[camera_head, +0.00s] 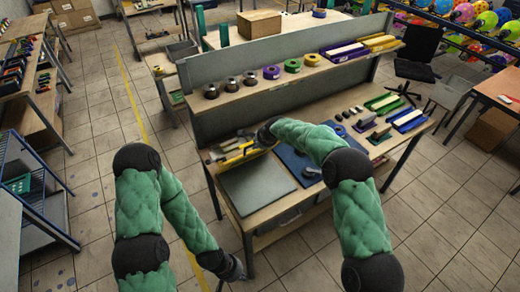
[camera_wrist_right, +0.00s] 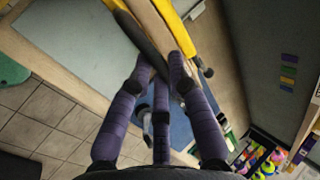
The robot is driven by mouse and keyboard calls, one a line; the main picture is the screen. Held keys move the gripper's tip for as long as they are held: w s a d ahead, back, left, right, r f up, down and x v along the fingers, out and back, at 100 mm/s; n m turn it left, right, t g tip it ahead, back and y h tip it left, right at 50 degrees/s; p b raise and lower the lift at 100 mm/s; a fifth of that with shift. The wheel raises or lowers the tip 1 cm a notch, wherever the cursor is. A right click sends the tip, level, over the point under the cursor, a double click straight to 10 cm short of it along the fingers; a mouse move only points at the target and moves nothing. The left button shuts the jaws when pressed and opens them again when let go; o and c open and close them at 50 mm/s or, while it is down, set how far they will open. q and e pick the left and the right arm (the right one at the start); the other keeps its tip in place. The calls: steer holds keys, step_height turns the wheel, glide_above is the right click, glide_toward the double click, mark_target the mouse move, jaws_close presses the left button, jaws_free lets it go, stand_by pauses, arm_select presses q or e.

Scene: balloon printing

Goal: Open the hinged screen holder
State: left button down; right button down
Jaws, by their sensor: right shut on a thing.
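The screen holder, with a yellow bar (camera_head: 238,154), lies at the back left of the workbench, behind a flat grey plate (camera_head: 255,186). In the right wrist view its yellow part (camera_wrist_right: 180,28) runs beside a wooden strip and a dark bar (camera_wrist_right: 140,40). My right gripper (camera_head: 264,137) is at the right end of the yellow bar. In its wrist view, its purple fingers (camera_wrist_right: 165,80) are closed around the lower end of the bars; the exact contact is partly hidden. My left gripper (camera_head: 234,270) hangs low beside the bench, away from the holder; its fingers are too small and dark to read.
A blue mat (camera_head: 292,163) lies right of the grey plate. A raised shelf (camera_head: 290,84) behind carries tape rolls and dark round items. Trays with squeegee-like blocks (camera_head: 408,118) fill the bench's right side. Tiled floor is open at the left.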

steer(key=shift+w+a+r, duration=0.2)
steer(key=shift+w+r, duration=0.05)
steer(key=shift+w, duration=0.05)
stand_by(0.4)
steer(key=c, duration=1.2)
jaws_free()
steer(key=shift+o, duration=0.2)
steer(key=shift+r, duration=0.1)
steer(key=v, duration=1.1)
steer(key=shift+s+d+r, duration=0.15)
steer(key=shift+d+r, duration=0.05)
steer(key=shift+r, duration=0.1)
